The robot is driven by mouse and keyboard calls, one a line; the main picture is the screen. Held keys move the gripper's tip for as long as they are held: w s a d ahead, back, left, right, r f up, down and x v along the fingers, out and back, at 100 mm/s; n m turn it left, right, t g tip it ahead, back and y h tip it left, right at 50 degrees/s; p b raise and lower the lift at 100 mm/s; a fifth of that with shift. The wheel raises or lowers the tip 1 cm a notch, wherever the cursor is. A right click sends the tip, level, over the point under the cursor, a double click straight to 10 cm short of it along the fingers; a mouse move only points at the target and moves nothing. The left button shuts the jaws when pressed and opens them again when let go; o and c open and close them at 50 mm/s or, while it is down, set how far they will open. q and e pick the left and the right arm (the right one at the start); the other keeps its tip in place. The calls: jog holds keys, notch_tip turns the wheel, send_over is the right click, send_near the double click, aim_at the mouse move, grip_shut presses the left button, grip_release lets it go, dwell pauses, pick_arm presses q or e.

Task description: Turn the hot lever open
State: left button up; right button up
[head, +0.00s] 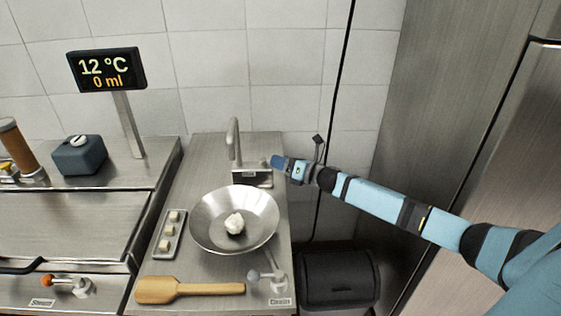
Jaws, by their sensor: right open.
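A grey metal faucet (233,140) with a curved spout stands at the back of the steel counter. A small labelled box (252,177) sits at its base. My right arm reaches in from the right, and my right gripper (281,162) is just right of the faucet base, close to that box. Its fingers are small and partly hidden here; whether they touch anything I cannot tell. A dark upright stick with a square head (318,143) shows beside the gripper; I cannot tell whether it is a lever. No lever marked hot is readable. My left gripper is out of view.
A steel pan (206,222) holding a white lump (234,223) is below the faucet. A wooden spatula (190,289) lies in front. A grey-knobbed lever (266,277) and an orange-knobbed lever (62,282) are at the front. A display (107,70) reads 12 °C, 0 ml.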

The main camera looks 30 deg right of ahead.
jog(key=shift+w+a, duration=0.1)
jog(key=shift+w, duration=0.15)
grip_shut()
jog(key=shift+s, duration=0.1)
